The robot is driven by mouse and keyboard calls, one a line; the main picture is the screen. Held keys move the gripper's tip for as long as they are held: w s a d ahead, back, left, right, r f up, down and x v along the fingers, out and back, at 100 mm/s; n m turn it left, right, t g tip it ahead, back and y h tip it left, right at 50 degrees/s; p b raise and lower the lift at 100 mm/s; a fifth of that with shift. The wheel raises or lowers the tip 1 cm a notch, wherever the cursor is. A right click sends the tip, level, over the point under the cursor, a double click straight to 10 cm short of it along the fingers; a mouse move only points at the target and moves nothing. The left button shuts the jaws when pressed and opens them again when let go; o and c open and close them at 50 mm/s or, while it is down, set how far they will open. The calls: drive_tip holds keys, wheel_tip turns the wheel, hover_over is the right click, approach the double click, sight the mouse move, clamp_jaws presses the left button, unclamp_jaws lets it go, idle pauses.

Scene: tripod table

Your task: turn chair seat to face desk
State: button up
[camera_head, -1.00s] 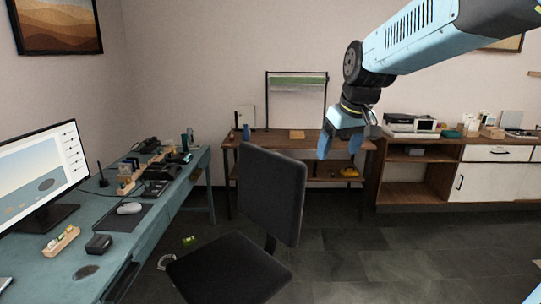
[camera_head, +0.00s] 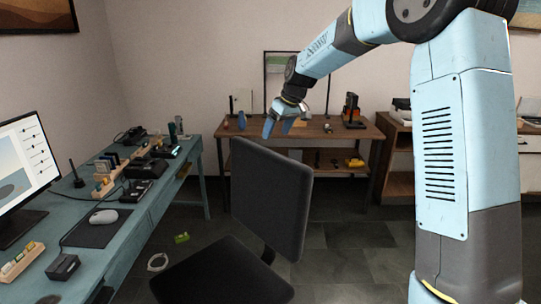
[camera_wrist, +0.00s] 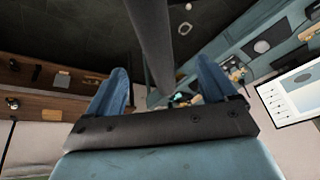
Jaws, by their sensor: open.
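The black office chair stands right of the teal desk (camera_head: 140,215). Its tall backrest (camera_head: 270,195) is upright, and its seat (camera_head: 222,277) extends toward the lower left, partly cut off by the frame. My gripper (camera_head: 277,128) is open and empty, pointing down, just above the backrest's top edge in the head view. In the wrist view, my two blue fingers (camera_wrist: 160,75) are apart. The backrest's narrow top edge (camera_wrist: 150,35) runs between them as a dark bar. I cannot tell whether they touch it.
A monitor (camera_head: 22,165), mouse (camera_head: 104,216) and small items crowd the desk. A brown workbench (camera_head: 340,130) stands against the back wall. A green item (camera_head: 182,238) and a white ring (camera_head: 158,262) lie on the floor left of the chair. Dark floor (camera_head: 345,245) is open to the right.

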sight(267, 159)
drive_tip(key=shift+w+a+f, duration=0.15)
drive_tip(key=shift+f, duration=0.05)
drive_tip(key=shift+w+f, duration=0.1)
drive_tip(key=shift+f, duration=0.25)
drive_tip(key=x, duration=1.2)
drive_tip(key=shift+w+d+f, duration=0.1)
drive_tip(key=shift+d+f, duration=0.2)
drive_tip(key=shift+c, duration=0.3)
